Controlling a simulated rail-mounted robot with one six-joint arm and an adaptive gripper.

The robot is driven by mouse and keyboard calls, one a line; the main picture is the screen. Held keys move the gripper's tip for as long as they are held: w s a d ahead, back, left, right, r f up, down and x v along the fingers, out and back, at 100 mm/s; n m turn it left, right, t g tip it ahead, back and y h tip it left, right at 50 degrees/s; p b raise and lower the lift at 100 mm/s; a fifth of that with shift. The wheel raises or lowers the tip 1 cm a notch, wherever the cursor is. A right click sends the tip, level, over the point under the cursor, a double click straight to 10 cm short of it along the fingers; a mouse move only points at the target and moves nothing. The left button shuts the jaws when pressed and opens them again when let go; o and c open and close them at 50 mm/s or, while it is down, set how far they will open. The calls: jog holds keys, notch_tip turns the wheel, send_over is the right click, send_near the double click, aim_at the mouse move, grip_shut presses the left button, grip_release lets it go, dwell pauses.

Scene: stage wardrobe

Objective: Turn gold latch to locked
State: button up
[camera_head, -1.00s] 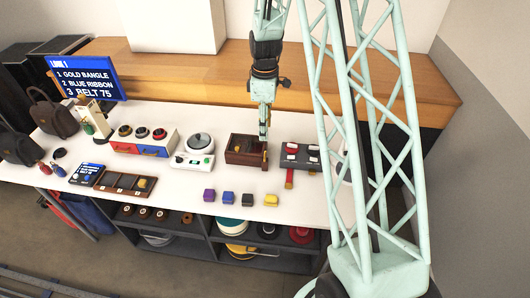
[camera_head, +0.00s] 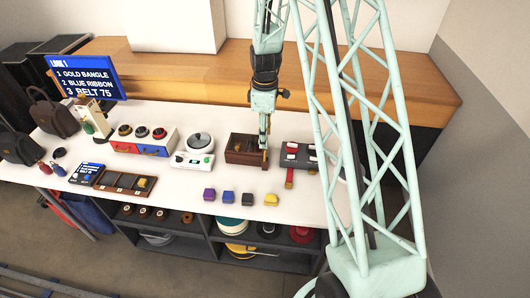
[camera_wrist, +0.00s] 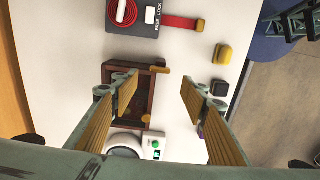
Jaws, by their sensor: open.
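A dark brown wooden box (camera_head: 236,149) stands on the white table; the wrist view shows its open inside (camera_wrist: 133,100). A gold bar (camera_wrist: 160,70), which looks like the latch, is at one front corner of the box. A second small gold piece (camera_wrist: 146,118) is on its front side. My gripper (camera_wrist: 160,86) is open and empty, with its fingers apart above the box's front edge. In the head view my gripper (camera_head: 264,146) hangs over the box's right front corner and partly hides the latch. I cannot tell if either finger touches it.
A grey panel (camera_wrist: 151,30) marked FREE and LOCK, with a red strap (camera_wrist: 178,22), lies beside the box. A white scale-like device (camera_head: 192,160) stands at its left. Small purple, blue, black and yellow blocks (camera_head: 271,200) line the table front.

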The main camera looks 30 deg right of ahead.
aim_at(265, 154)
jog(key=shift+f, duration=4.6)
jog(key=shift+c, duration=0.2)
jog(key=c, duration=0.8)
